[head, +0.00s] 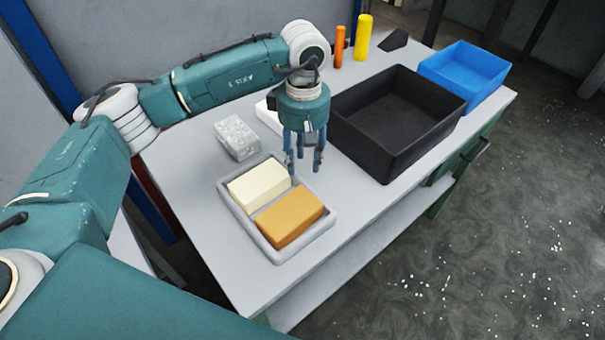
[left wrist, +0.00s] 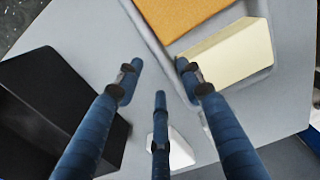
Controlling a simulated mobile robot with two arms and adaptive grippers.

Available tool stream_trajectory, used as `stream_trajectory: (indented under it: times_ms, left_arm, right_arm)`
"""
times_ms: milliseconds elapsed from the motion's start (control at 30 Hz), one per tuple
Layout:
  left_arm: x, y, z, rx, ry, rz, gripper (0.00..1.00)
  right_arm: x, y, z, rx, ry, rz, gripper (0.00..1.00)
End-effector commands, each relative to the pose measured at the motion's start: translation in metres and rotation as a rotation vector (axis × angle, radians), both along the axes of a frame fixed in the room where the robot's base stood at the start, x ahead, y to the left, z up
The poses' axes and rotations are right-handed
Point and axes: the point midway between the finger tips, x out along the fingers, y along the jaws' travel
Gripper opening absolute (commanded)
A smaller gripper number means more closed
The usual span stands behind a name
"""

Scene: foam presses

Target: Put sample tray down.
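The sample tray (head: 276,258), a shallow light grey tray with a rounded rim, lies flat on the table. It holds a cream block (head: 258,186) and an orange-brown block (head: 290,217) side by side. My left gripper (head: 304,168) points down just beyond the tray's upper right corner, with its blue fingers spread and nothing between them. In the left wrist view, the tray's rim (left wrist: 261,8) and the cream block (left wrist: 232,55) show beside the open fingers (left wrist: 160,74). I cannot tell whether a finger touches the rim. My right gripper is not in view.
A black crate (head: 449,124) stands right of my gripper, with a blue bin (head: 464,72) behind it. A speckled grey block (head: 236,137) and a partly hidden white object (head: 266,116) are near the tray. Orange (head: 339,48) and yellow (head: 363,38) cylinders stand at the back.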

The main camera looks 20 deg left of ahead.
Motion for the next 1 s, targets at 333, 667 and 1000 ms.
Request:
stream_trajectory:
  times_ms: [333, 667, 1000]
  left_arm:
    - [0.001, -0.001, 0.055, -0.001, -0.001, -0.001, 0.38]
    - [0.000, -0.001, 0.061, 0.000, 0.000, -0.001, 0.38]
    - [0.001, -0.001, 0.070, 0.000, 0.000, 0.000, 0.38]
  right_arm:
    - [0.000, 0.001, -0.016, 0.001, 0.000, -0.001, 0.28]
    - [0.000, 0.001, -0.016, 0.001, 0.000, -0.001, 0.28]
    - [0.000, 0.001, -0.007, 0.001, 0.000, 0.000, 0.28]
